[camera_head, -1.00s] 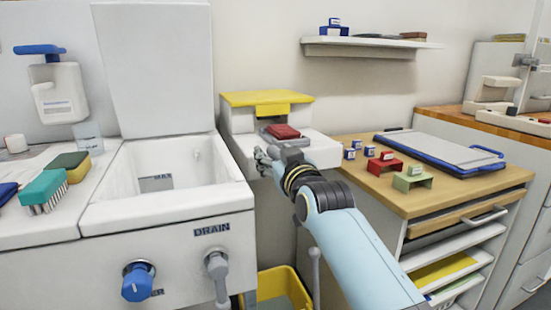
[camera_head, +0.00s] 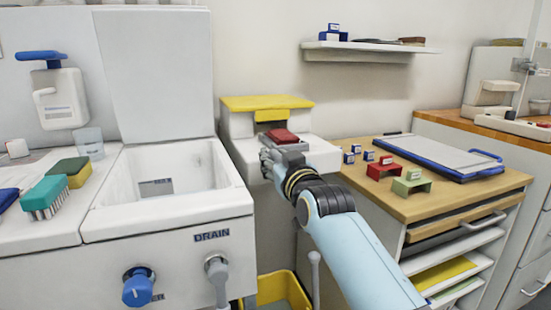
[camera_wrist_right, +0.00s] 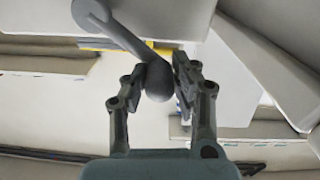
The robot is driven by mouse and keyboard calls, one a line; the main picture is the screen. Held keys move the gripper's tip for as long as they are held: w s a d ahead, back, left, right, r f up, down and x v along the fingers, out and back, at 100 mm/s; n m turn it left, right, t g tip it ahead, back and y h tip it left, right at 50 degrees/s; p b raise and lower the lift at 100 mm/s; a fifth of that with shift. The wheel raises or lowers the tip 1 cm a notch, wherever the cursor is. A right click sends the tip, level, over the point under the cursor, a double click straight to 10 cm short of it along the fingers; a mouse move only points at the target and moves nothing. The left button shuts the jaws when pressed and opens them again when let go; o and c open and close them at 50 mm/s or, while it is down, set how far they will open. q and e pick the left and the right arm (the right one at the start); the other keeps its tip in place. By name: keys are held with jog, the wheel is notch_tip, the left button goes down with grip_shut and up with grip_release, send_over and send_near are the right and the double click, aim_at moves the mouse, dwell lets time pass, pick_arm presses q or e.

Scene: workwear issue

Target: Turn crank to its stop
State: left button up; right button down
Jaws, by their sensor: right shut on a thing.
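The crank (camera_wrist_right: 120,35) is grey, with a straight arm and a round knob (camera_wrist_right: 158,80) in the right wrist view. My right gripper (camera_wrist_right: 157,85) is shut on the knob, one finger on each side. In the head view, my right gripper (camera_head: 270,160) is at the front of a white machine with a yellow top (camera_head: 266,102). The gripper and wrist cover most of the crank there. A dark red block (camera_head: 282,136) sits on the machine under the yellow part. My left gripper is not in view.
A white sink (camera_head: 165,220) with a DRAIN label stands left of the machine. A wooden-topped cabinet (camera_head: 440,203) with small blue, red and green items stands right. A yellow bin (camera_head: 283,288) is on the floor below. A shelf (camera_head: 368,47) hangs above.

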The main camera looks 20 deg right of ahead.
jog(key=shift+d+r+m+p, duration=0.25)
jog(key=shift+r+m+p, duration=0.15)
jog(key=shift+m+p, duration=0.15)
jog(key=d+m+p, duration=0.1)
jog(key=d+m, duration=0.3)
jog(key=m, duration=0.2)
jog(key=d+m+p, duration=0.1)
jog(key=d+m, duration=0.3)
jog(key=m, duration=0.2)
jog(key=d+f+m+p, duration=0.1)
jog(key=d+m, duration=0.4)
jog(key=m, duration=0.2)
jog(key=shift+w, duration=0.25)
jog(key=shift+f, duration=0.15)
